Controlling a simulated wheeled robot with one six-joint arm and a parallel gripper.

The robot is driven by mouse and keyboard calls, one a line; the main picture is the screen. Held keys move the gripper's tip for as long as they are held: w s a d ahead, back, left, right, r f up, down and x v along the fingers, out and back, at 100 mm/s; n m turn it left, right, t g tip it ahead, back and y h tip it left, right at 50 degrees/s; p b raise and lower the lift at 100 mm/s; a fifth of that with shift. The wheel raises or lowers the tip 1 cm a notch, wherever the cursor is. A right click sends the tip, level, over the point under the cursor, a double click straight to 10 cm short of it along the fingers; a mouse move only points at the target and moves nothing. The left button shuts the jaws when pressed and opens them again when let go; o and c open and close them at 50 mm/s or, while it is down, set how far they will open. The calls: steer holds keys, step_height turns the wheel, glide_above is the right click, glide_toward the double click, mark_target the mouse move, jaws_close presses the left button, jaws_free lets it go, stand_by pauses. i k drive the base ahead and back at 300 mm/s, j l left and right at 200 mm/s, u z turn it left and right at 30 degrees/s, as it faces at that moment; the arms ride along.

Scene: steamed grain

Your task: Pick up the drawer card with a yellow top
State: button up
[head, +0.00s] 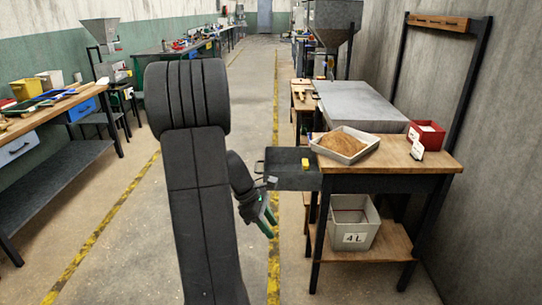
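A small yellow-topped item (305,162), which looks like the drawer card, shows at the right side of the open dark drawer (288,182). The drawer sticks out to the left from the wooden workbench (440,162). The item is too small to make out its shape below the top. My gripper (269,220), dark with green fingers, hangs below and to the left of the drawer, apart from the card. Its fingers are small and seen at an angle, so their opening is unclear. I see nothing held in it.
On the workbench are a white tray of brown grain (343,145) and a red box (427,134) with white tags. A grey bin marked 4L (354,222) stands on the lower shelf. Another bench (50,120) runs along the left. The aisle floor between is clear.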

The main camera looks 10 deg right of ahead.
mark_target(305, 165)
steer(key=i+l+u, duration=0.1)
steer(key=i+l, duration=0.65)
steer(key=i+l+u, duration=0.15)
steer(key=i+l, duration=0.2)
steer(key=l, duration=0.2)
steer(key=i+l+u, duration=0.1)
steer(key=i+l, duration=0.2)
steer(key=l, duration=0.2)
